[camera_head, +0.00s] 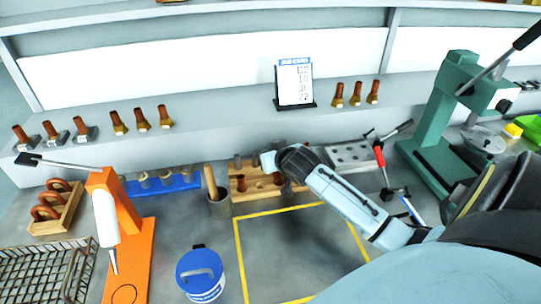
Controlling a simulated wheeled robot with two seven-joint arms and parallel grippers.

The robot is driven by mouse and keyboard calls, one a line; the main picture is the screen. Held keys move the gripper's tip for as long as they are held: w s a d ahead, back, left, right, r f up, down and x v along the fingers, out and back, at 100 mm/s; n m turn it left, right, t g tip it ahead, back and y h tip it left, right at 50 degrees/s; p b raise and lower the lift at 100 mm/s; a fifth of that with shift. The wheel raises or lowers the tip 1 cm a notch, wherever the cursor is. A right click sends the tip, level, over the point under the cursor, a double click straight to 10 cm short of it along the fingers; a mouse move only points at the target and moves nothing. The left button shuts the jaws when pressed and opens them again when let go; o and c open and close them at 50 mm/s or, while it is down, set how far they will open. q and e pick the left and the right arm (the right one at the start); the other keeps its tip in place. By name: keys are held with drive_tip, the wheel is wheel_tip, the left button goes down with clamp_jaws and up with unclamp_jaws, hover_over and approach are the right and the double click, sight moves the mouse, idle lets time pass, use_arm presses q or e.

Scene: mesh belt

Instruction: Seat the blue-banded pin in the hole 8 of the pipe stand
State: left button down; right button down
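A wooden block with holes (245,195), which looks like the pipe stand, stands at the back of the bench near the centre. Dark cylindrical pieces stand at its back edge, and my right arm covers part of it. I cannot make out hole numbers or a blue-banded pin. My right arm reaches in from the right, and its dark wrist end is over the right part of the block. The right gripper's fingers are hidden, so its opening and any hold cannot be told. My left gripper is not in view.
A blue rack (185,183), a grey cup with a wooden handle (219,208) and an orange press (138,250) are left. A blue-lidded can (201,275) stands in front. A grey holed plate (352,157) and green press (432,125) are right. The yellow-outlined area looks clear.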

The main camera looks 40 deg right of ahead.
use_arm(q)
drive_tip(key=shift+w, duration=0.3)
use_arm(e)
drive_tip(key=shift+f, duration=0.35)
drive_tip(key=c, duration=1.5)
unclamp_jaws()
drive_tip(key=shift+r, duration=0.1)
